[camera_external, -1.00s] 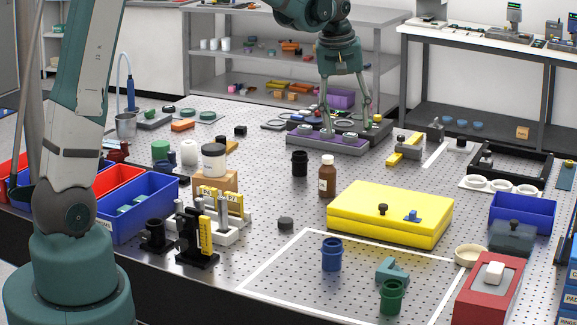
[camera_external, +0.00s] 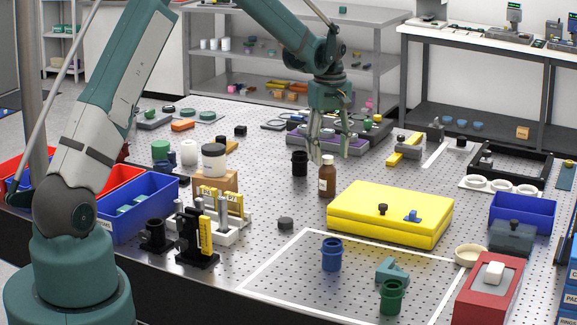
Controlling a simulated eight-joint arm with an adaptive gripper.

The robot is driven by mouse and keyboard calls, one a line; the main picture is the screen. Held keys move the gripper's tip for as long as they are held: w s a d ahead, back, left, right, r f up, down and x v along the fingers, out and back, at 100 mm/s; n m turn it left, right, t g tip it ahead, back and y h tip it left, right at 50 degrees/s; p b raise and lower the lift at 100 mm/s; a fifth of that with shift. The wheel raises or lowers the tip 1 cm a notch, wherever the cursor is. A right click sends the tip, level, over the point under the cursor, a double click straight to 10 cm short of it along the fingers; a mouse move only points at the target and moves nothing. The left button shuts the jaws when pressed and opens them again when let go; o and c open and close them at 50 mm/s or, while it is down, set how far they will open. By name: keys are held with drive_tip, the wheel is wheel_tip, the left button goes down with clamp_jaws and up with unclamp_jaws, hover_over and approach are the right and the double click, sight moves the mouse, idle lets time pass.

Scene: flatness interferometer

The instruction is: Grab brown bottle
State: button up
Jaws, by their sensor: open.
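The brown bottle (camera_external: 327,178) stands upright on the perforated table, with a white cap and a pale label. It is behind the left corner of the yellow case. My gripper (camera_external: 326,158) points down, open and empty, with its fingertips close to the bottle's cap in the picture. Whether the fingers touch the bottle or are behind it I cannot tell.
A black cylinder (camera_external: 299,163) stands just left of the bottle. The yellow case (camera_external: 390,214) lies in front and to the right. A small black puck (camera_external: 286,223) lies in front. The purple-topped fixture (camera_external: 352,143) is behind.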

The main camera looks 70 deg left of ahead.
sight(327, 179)
drive_tip(key=shift+s+a+f, duration=0.15)
drive_tip(key=shift+a+f, duration=0.6)
drive_tip(key=shift+f, duration=0.05)
drive_tip(key=shift+f, duration=1.3)
drive_tip(key=shift+f, duration=0.15)
drive_tip(key=shift+w+f+p, duration=0.15)
drive_tip(key=shift+f+p, duration=0.1)
drive_tip(key=shift+f, duration=1)
drive_tip(key=shift+w+f+p, duration=0.1)
drive_tip(key=shift+f+p, duration=0.15)
drive_tip(key=shift+f, duration=0.95)
drive_tip(key=c, duration=1.1)
